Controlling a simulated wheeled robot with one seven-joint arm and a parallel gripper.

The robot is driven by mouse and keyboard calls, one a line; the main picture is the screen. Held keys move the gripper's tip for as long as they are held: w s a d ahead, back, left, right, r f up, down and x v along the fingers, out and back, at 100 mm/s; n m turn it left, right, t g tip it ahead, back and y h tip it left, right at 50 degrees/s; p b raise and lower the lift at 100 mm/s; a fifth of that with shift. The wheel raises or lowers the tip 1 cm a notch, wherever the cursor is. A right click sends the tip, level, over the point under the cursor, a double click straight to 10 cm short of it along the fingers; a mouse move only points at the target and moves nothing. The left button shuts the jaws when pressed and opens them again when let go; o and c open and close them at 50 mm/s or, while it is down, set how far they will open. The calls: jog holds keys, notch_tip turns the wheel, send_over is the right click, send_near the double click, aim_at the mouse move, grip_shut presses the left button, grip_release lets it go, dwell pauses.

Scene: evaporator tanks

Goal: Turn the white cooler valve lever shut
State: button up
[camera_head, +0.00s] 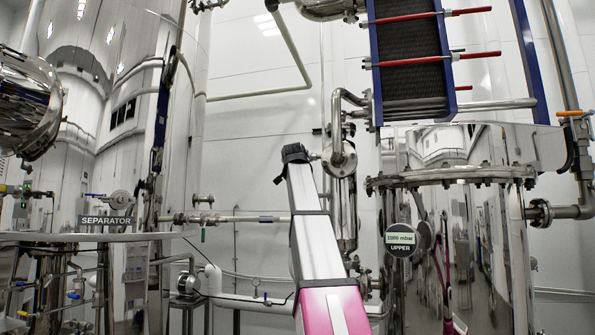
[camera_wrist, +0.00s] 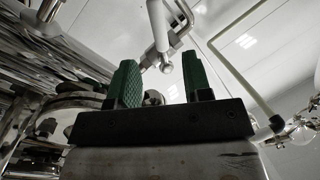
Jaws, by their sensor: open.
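In the wrist view my gripper (camera_wrist: 161,60) is open, with two green ribbed fingers set apart on a dark crossbar. A pale rod with a rounded end (camera_wrist: 166,67) shows beyond and between the fingers, apart from them as far as I can tell. I cannot tell whether this is the white cooler valve lever. In the head view my white and pink arm rises through the middle, and I cannot make out the gripper there. No white lever stands out clearly in that view.
A plate stack in a blue frame (camera_head: 410,55) with red rods hangs at upper right. Below it is a shiny tank (camera_head: 470,240) with an "UPPER" gauge (camera_head: 401,239). An orange handle (camera_head: 575,113) is at far right. The separator sign (camera_head: 106,220) and pipework (camera_head: 240,219) lie left.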

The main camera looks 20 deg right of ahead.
jog(key=x, duration=1)
jog(key=shift+w, duration=0.35)
jog(key=shift+d+f, duration=0.1)
jog(key=shift+c, duration=0.3)
grip_shut()
